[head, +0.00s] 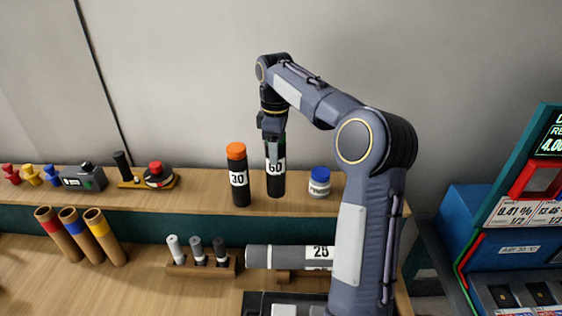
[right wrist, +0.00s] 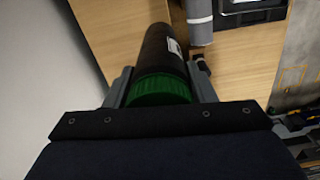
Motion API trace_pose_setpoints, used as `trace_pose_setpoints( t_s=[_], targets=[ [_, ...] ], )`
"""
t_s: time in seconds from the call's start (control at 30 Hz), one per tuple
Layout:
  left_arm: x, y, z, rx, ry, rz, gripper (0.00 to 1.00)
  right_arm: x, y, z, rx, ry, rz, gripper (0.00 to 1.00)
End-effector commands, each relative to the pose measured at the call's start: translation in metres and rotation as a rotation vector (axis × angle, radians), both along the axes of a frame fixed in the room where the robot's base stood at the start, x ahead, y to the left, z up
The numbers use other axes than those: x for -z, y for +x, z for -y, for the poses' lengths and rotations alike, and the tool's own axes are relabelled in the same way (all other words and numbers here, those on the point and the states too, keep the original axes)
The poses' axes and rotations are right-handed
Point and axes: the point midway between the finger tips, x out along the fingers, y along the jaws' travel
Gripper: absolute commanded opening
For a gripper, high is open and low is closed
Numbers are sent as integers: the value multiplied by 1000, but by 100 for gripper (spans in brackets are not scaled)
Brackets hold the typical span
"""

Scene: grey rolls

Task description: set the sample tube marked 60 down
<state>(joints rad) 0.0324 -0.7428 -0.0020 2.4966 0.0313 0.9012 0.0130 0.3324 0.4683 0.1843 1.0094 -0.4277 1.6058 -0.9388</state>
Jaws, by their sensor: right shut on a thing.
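The sample tube marked 60 (head: 275,183) is black with a white label. It is upright at the wooden shelf (head: 210,195), between the tube marked 30 and a small jar; I cannot tell whether its base touches the shelf. My right gripper (head: 273,138) is shut on its upper part from above. In the right wrist view the tube (right wrist: 160,52) shows a green ribbed cap (right wrist: 160,87) between the fingers of my right gripper (right wrist: 160,85). My left gripper is not in view.
A black tube marked 30 with an orange cap (head: 237,174) stands close left. A white jar with a blue lid (head: 319,182) stands right. A grey roll marked 25 (head: 290,257) lies below the shelf. Several small devices stand farther left. A blue machine (head: 510,225) is at right.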

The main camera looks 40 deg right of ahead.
Motion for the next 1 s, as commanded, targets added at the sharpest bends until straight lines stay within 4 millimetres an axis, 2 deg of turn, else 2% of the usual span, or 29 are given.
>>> trace_pose_setpoints(
  t_s=[0.33, 0.4, 0.53, 0.97, 1.0],
  targets=[
    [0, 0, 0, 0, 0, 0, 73, 24, 2, 20, 2, 0, -1, 13],
    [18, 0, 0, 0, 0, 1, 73, 40, 2, 19, -1, 0, 1, 13],
    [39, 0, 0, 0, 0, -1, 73, 55, 2, 19, -1, 0, 3, 13],
    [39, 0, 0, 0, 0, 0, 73, 56, 2, 19, 0, 0, 1, 13],
    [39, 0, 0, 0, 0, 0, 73, 57, 2, 19, 0, 0, 1, 51]
  ],
)
